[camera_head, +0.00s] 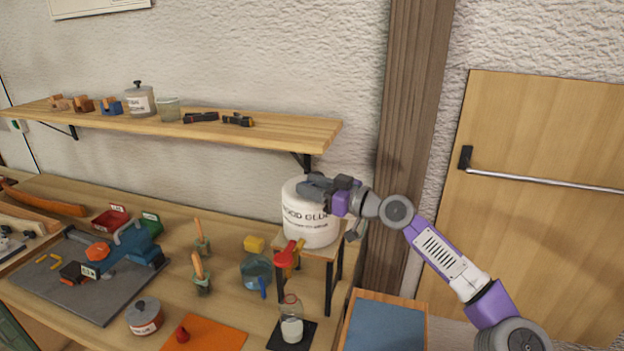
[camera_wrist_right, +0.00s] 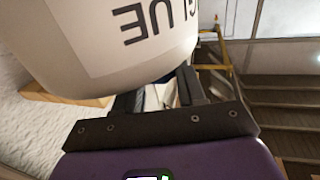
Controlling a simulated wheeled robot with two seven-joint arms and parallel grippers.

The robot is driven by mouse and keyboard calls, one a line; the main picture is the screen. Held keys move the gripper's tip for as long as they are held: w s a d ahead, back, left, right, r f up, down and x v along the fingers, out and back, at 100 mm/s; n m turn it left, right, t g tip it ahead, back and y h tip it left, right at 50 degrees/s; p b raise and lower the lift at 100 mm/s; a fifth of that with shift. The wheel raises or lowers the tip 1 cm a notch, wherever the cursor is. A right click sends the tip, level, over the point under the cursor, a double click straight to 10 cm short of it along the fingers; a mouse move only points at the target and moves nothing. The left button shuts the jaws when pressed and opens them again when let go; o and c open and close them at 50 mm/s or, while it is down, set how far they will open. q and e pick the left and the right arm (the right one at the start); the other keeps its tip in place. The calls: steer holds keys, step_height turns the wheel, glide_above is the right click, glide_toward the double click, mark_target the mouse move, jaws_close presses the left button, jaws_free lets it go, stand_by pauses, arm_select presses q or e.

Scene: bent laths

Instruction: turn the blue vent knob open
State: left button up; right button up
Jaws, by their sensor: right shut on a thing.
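The white glue container (camera_head: 309,222) stands upright on a small raised wooden stand, with a red tap (camera_head: 287,257) low at its front. My right gripper (camera_head: 314,187) is at the top of the container, with its arm coming in from the right. It is shut at the place of the blue vent knob, which the fingers hide, so I cannot see how far it is turned. In the right wrist view the container (camera_wrist_right: 115,45) fills the upper left, its lettering upside down, close to the fingers (camera_wrist_right: 160,92). My left gripper is not in view.
Below the tap are a clear jug (camera_head: 256,269) with a blue handle and a small bottle (camera_head: 291,326) on a dark mat. A shelf (camera_head: 270,130) with several items is above left. A wooden post (camera_head: 412,150) stands behind my right arm.

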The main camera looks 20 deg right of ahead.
steer(key=shift+w+d+r+n+g+y+p, duration=0.1)
steer(key=shift+n+g+y+p, duration=0.5)
steer(key=shift+p, duration=0.2)
steer(key=shift+w+d+r+n+g+y+p, duration=0.1)
steer(key=shift+n+g+y+p, duration=0.45)
steer(key=shift+g+p, duration=0.2)
steer(key=shift+f+n+g+y+p, duration=0.15)
steer(key=shift+n+g+y+p, duration=0.25)
steer(key=shift+p, duration=0.2)
steer(key=o, duration=1.1)
steer(key=shift+c, duration=0.2)
steer(key=v, duration=0.7)
steer(key=shift+s+d, duration=0.2)
